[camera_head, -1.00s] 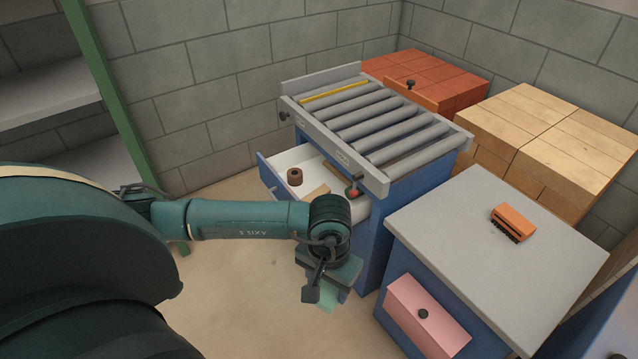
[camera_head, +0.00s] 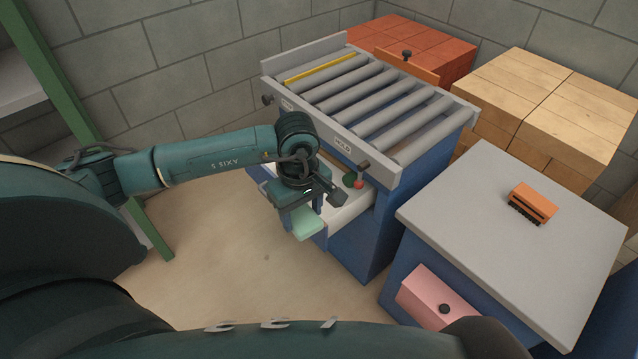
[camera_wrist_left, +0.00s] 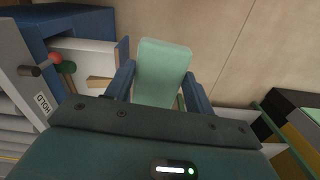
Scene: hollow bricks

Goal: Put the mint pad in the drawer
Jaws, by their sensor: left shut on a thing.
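The mint pad (camera_head: 308,223) is a pale green block held between the fingers of my left gripper (camera_head: 302,212). In the left wrist view the pad (camera_wrist_left: 162,70) sticks out past both fingers. The open drawer (camera_head: 345,211) has white inner walls and comes out of the blue cabinet under the roller top. My gripper and the pad are at the drawer's front part in the head view and hide much of its inside. I cannot tell the pad's exact height over it. My right gripper is not in view.
A red and green item (camera_head: 354,181) shows at the drawer's right end. The roller top (camera_head: 370,105) overhangs the drawer's back. A grey-topped cabinet (camera_head: 500,225) with a pink drawer (camera_head: 436,297) and an orange brush (camera_head: 533,202) stands at right. Brick stacks (camera_head: 545,100) stand behind.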

